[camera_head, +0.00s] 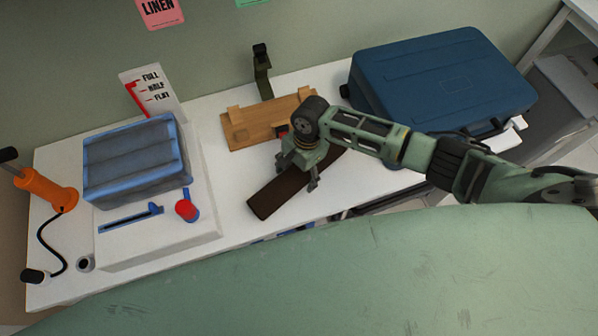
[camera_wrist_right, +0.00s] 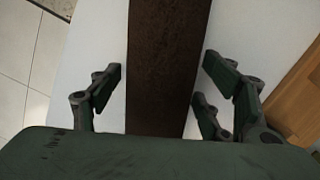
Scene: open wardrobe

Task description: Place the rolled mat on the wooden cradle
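The rolled mat (camera_head: 277,192) shows as a long dark brown bar lying on the white surface, in front of the wooden cradle (camera_head: 244,133). The cradle is a light wood base with raised blocks at its ends; my right arm hides part of it. My right gripper (camera_head: 298,173) is over the mat, pointing down. In the right wrist view the mat (camera_wrist_right: 164,60) runs between the open fingers (camera_wrist_right: 162,88), with a gap visible on each side. The gripper hides the mat's middle in the head view. My left gripper is not in view.
A blue suitcase (camera_head: 440,80) lies at the back right, behind my right arm. A dark upright bracket (camera_head: 262,75) stands behind the cradle. At left are a blue-grey bundle (camera_head: 135,160) on a white box with a red knob (camera_head: 186,210), and an orange pump (camera_head: 47,190).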

